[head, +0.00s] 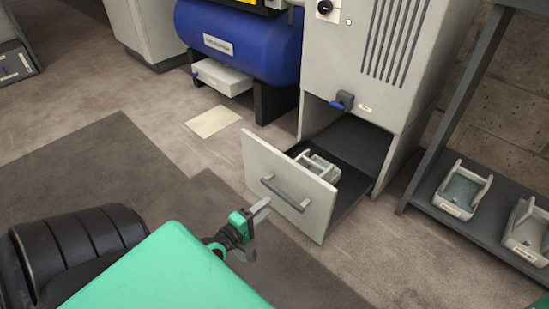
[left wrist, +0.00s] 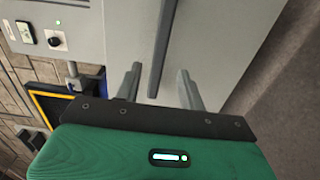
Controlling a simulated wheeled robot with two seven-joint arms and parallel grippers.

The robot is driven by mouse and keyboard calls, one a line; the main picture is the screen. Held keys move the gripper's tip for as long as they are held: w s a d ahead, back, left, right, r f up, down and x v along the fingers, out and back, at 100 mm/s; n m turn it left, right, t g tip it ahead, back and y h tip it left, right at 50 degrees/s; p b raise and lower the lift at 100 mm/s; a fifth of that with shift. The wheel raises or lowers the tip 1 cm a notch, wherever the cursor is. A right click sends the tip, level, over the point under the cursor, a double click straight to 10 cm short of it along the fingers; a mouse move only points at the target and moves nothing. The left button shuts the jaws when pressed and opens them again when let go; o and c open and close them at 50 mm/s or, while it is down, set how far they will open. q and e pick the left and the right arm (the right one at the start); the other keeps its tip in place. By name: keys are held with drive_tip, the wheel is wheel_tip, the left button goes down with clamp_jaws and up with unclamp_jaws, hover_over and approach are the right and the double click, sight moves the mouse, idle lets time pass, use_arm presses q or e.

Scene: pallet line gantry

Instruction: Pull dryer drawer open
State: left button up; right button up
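The dryer (head: 340,60) is a light grey cabinet with vent slots. Its bottom drawer (head: 262,163) stands pulled out, with its inside visible and a pale bin (head: 318,172) in it. A dark bar handle (head: 287,195) is on the drawer front. My left gripper (head: 262,230) is just in front of the drawer front, near the handle's left end. In the left wrist view, its two grey fingers (left wrist: 160,88) are apart, and the handle (left wrist: 158,45) shows between them with a gap on both sides. My right gripper is not in view.
A blue tank (head: 235,45) stands left of the dryer. A dark shelf rack (head: 415,190) with pale bins (head: 462,190) stands at the right. A blue-handled valve (head: 342,101) sticks out above the drawer. The floor in front of the drawer is clear.

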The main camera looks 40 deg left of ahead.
use_arm(q)
drive_tip(key=s+p, duration=0.1)
drive_tip(key=s, duration=0.5)
drive_tip(key=shift+a+p, duration=0.2)
drive_tip(key=shift+p, duration=0.2)
